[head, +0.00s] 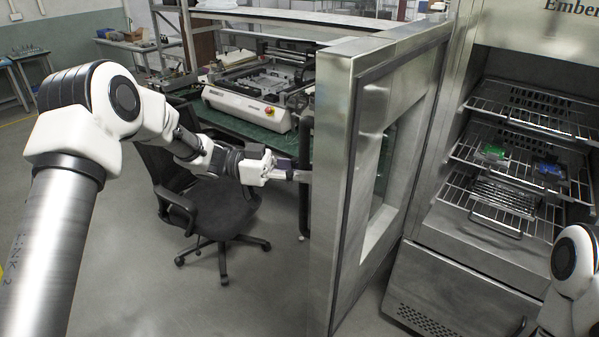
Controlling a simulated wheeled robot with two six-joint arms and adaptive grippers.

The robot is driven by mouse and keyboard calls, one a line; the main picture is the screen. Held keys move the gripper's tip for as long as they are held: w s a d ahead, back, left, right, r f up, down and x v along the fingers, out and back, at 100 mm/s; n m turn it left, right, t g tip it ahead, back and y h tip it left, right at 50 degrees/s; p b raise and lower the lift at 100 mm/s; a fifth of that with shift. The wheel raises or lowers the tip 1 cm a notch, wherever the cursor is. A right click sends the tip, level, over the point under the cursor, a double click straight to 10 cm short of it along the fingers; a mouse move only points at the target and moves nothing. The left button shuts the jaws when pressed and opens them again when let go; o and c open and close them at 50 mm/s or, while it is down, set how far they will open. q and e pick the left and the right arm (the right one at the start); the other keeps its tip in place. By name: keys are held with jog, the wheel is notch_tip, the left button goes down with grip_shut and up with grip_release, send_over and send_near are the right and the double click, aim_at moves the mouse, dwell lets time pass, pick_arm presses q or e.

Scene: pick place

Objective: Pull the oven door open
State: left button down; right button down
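The oven door (345,200) is a thick metal panel with a window, swung wide open towards me in the middle of the head view. Its dark vertical handle (304,135) is on the outer, left side. My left gripper (297,175) is at the handle, its fingers overlapping the bar at mid-height. I cannot tell whether they are closed around it. The oven (430,262) stands at the right with its interior exposed. My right gripper is out of view; only part of my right arm shows at the lower right.
Wire racks (530,122) inside the oven hold a green item (493,152) and a blue item (549,169). A black office chair (212,205) stands behind my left arm. A bench with a white machine (247,107) is behind it.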

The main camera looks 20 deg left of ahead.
pick_arm(q)
jog(key=shift+a, duration=0.1)
dwell(0.3)
jog(key=c, duration=1)
grip_release()
jog(key=shift+w, duration=0.15)
jog(key=a, duration=0.4)
jog(key=s+a, duration=0.1)
jog(key=a, duration=0.6)
jog(key=shift+s+a, duration=0.2)
jog(key=shift+a, duration=0.1)
